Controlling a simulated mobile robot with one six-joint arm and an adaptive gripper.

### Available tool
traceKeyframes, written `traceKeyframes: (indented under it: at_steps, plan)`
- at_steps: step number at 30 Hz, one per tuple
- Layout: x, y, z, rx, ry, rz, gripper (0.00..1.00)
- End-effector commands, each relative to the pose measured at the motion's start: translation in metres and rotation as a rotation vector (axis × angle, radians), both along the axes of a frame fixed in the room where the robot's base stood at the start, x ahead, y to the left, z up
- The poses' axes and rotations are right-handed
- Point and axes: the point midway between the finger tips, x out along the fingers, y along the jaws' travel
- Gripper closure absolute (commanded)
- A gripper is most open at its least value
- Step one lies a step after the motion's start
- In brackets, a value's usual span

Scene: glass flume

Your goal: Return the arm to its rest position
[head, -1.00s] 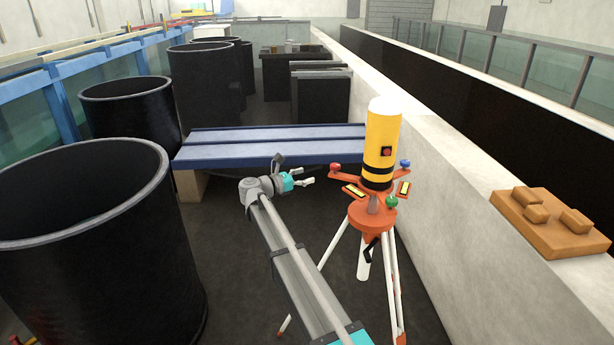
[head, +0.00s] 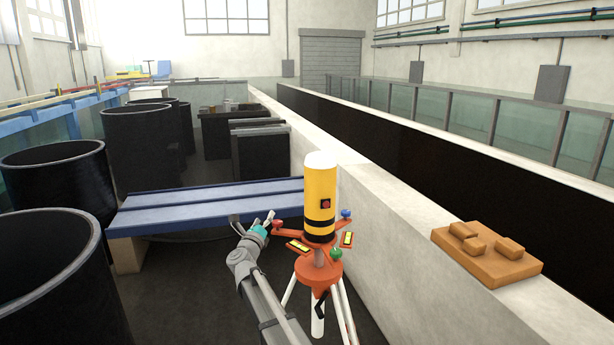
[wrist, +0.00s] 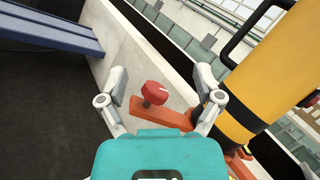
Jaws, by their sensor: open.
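My gripper (head: 267,221) is open and empty in the head view, just left of a yellow instrument (head: 320,200) with black bands and a white top. The instrument stands upright on an orange tripod head (head: 318,268) with white legs. In the wrist view the two fingers of my gripper (wrist: 161,88) are spread apart. A red knob (wrist: 154,93) on an orange arm shows between them, and I cannot tell how near it is. The yellow body (wrist: 270,70) fills the right of that view. Red, blue and green knobs sit around the tripod head in the head view.
A blue bench (head: 205,205) lies behind my gripper. Large black tubs (head: 50,270) stand at the left. A concrete wall (head: 390,250) runs along the right, with an orange-brown block (head: 485,265) on top.

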Motion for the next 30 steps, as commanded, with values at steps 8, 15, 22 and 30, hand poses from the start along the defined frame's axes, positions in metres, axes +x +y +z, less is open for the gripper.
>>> traceKeyframes:
  at_steps: [8, 15, 22, 30]
  plan:
    - [-0.013, -0.018, -0.012, -0.404, 0.081, 0.194, 0.16]
    - [-0.034, -0.034, -0.041, -0.765, 0.168, 0.357, 0.16]
    - [-0.066, -0.059, -0.083, -1.107, 0.272, 0.519, 0.16]
    - [-0.118, -0.104, -0.140, -1.478, 0.418, 0.733, 0.16]
